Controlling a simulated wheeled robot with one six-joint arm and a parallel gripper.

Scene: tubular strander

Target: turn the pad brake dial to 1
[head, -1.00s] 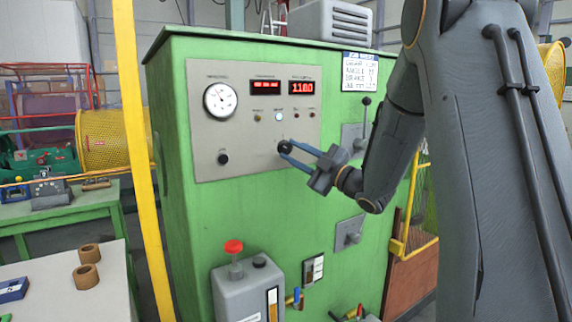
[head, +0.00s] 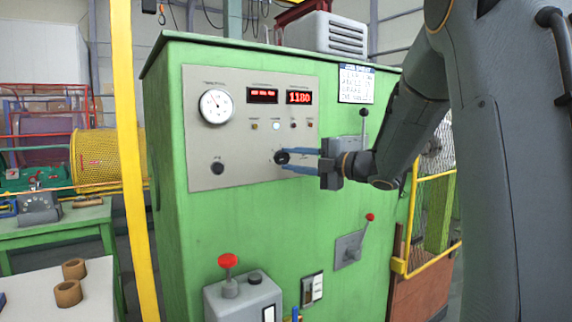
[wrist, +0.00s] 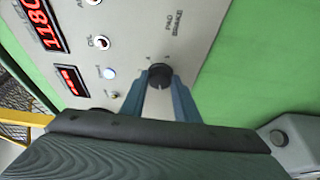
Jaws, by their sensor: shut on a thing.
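The pad brake dial (head: 281,157) is a small round black knob low on the grey control panel of the green cabinet. My gripper (head: 285,158) reaches it from the right, with its blue fingers shut on the knob. In the wrist view the black dial (wrist: 160,76) sits between the blue fingertips (wrist: 160,84), under printed lettering that seems to read "PAD BRAKE". Small marks show around the knob, but I cannot read their numbers or tell the setting. The fingers hide part of the knob's side.
The panel (head: 230,150) also holds a gauge (head: 216,106), a red display reading 1180 (head: 299,97), several small lamps and another black knob (head: 217,168). A red-tipped lever (head: 357,240) stands below my gripper. A yellow post (head: 131,160) rises at left.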

